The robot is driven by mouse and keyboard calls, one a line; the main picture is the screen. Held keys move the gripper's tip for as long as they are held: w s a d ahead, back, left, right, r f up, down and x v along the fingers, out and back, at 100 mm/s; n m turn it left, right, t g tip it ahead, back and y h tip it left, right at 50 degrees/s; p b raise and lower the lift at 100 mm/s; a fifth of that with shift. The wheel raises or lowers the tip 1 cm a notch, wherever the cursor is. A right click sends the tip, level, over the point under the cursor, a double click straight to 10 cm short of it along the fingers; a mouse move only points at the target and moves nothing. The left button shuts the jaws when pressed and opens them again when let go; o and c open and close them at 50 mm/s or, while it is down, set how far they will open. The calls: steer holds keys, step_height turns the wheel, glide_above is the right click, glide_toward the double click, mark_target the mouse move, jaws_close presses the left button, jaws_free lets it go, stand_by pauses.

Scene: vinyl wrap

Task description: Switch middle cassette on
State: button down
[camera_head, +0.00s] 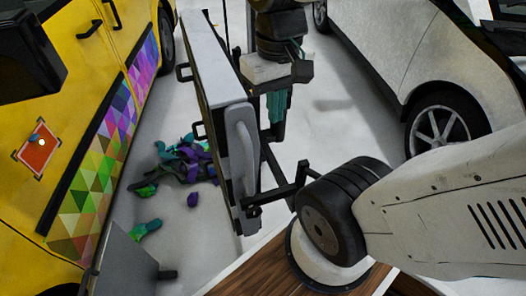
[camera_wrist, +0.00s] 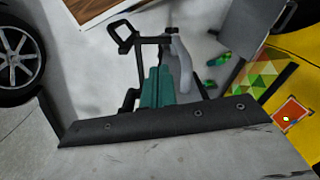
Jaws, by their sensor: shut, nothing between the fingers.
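A tall grey-white upright unit (camera_head: 215,60) with black handles on its left side stands near the middle of the head view. A rounded grey piece (camera_head: 240,150) is on its near end. I cannot tell which part is the middle cassette, and no switch is clear. My gripper (camera_head: 278,115), with teal fingers, points down just right of the unit, apparently apart from it. The fingers are shut and empty. In the wrist view the teal fingers (camera_wrist: 155,88) show beside a curved grey piece (camera_wrist: 181,65) and a black bracket (camera_wrist: 125,36).
A yellow vehicle (camera_head: 60,125) with a coloured triangle pattern and a red-orange square (camera_head: 36,150) stands at left. A white car (camera_head: 390,50) stands at right. Purple, teal and green scraps (camera_head: 188,160) lie on the floor. A wooden top (camera_head: 255,275) is at the bottom.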

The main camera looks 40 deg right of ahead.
steer(key=w+d+f+m+t+y, duration=0.1)
steer(key=w+d+f+m+y, duration=0.2)
steer(key=d+f+m, duration=0.3)
steer(key=w+d+f+m+t+y, duration=0.1)
steer(key=w+d+f+m+y, duration=0.2)
steer(key=f, duration=1.1)
steer(key=w+d+f+m+t+y, duration=0.2)
steer(key=w+d+f+m+y, duration=0.1)
steer(key=w+d+f+m, duration=0.4)
steer(key=d+f+m, duration=0.3)
steer(key=d+m, duration=0.1)
steer(key=d, duration=0.3)
steer(key=shift+d+f+y, duration=0.15)
steer(key=shift+f+y, duration=0.2)
steer(key=shift+y, duration=0.05)
steer(key=shift+w, duration=0.1)
steer(key=a+r+x, duration=0.1)
steer(key=r+x, duration=0.1)
steer(key=x, duration=1)
steer(key=shift+w+a, duration=0.45)
steer(key=shift+a, duration=0.2)
